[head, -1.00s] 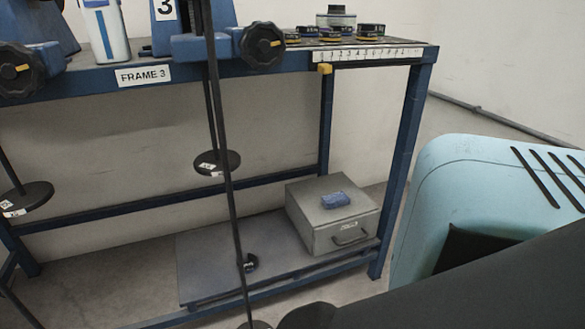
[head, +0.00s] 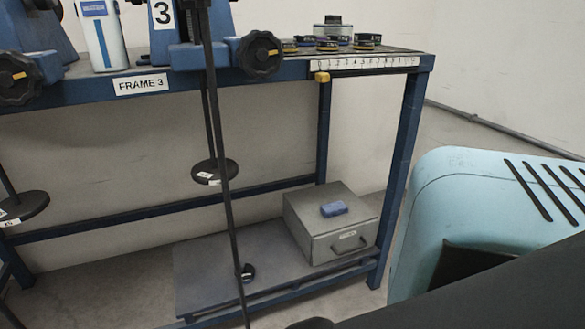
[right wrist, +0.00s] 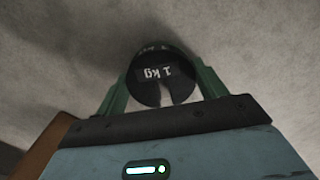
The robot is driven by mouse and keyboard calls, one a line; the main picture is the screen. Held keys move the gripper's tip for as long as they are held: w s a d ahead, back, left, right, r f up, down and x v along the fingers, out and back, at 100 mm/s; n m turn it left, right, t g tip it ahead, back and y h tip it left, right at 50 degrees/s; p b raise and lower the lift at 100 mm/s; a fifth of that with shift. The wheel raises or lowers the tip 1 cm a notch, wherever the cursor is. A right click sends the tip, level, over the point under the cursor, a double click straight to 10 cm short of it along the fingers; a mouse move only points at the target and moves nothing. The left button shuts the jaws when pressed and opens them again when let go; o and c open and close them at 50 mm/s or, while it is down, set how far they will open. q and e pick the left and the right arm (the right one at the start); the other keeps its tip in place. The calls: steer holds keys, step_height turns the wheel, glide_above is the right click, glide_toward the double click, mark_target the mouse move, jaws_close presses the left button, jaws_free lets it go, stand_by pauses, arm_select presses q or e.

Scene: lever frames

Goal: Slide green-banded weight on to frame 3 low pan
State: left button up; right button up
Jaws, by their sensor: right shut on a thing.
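My right gripper (right wrist: 157,85) is shut on a black slotted weight (right wrist: 155,78) marked 1 kg, gripped between its green fingers in the right wrist view. The weight's slot faces the gripper's palm; a green band on it cannot be told apart. In the head view the right gripper and weight are out of sight. Frame 3 (head: 190,56) stands on the blue bench. A long dark rod (head: 225,180) hangs in front of the bench and runs out of the bottom edge, so its low end is hidden. A higher round pan (head: 215,172) hangs behind it. My left gripper is not in view.
The blue bench (head: 410,130) carries several banded weights (head: 328,45) at its right end. A grey metal box (head: 300,225) with a blue item on top sits on the lower shelf (head: 205,280). Another pan (head: 25,206) hangs at the left. Black knobs (head: 260,53) jut forward.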

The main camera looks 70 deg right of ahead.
steer(key=o, duration=1.6)
steer(key=shift+o, duration=0.5)
steer(key=shift+r, duration=0.1)
step_height(320, 180, up, 8)
steer(key=p, duration=0.5)
steer(key=shift+f, duration=0.2)
